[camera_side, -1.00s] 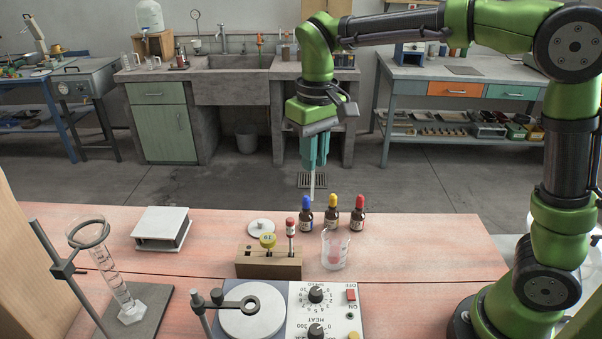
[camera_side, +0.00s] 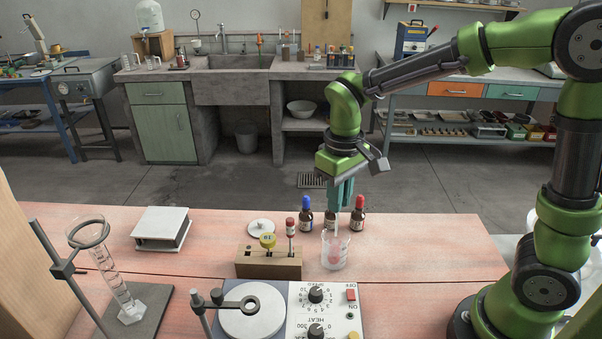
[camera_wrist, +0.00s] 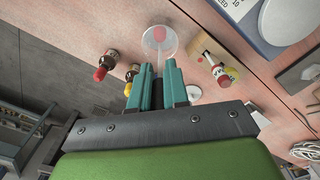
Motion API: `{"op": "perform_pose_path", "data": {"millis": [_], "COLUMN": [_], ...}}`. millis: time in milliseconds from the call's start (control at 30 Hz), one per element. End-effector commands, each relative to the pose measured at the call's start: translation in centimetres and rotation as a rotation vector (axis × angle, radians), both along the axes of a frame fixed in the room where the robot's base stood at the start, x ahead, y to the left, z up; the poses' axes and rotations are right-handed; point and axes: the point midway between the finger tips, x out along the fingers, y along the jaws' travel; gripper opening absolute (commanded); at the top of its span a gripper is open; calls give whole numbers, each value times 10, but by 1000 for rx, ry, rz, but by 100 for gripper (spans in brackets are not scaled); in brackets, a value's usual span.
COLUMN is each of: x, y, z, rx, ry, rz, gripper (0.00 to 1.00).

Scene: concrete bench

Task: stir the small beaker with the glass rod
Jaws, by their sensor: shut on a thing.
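The small beaker (camera_side: 343,262) stands upright on the pink bench top, clear glass with something pinkish inside. It also shows in the wrist view (camera_wrist: 171,48), ahead of the fingertips. My gripper (camera_side: 341,204) has teal fingers and is shut on the thin, pale glass rod (camera_side: 337,222). The rod points down from the fingers to the beaker's mouth. I cannot tell whether its lower tip is inside the beaker or just over or behind it.
Dropper bottles with blue (camera_side: 305,202) and red (camera_side: 360,201) caps stand behind the beaker; another is partly hidden by my gripper. A wooden block (camera_side: 268,265) with upright items stands left. A hotplate (camera_side: 290,318) is in front. Bench to the right is clear.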

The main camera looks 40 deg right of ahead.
Motion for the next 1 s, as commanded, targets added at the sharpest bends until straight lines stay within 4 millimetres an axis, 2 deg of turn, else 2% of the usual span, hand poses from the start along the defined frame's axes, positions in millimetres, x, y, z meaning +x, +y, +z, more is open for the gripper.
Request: {"op": "perform_pose_path", "data": {"millis": [700, 1000], "x": [0, 0], "y": [0, 0], "z": [-57, -69], "rx": [0, 0], "ry": [2, 0], "rz": [-1, -1], "gripper": [0, 0]}}
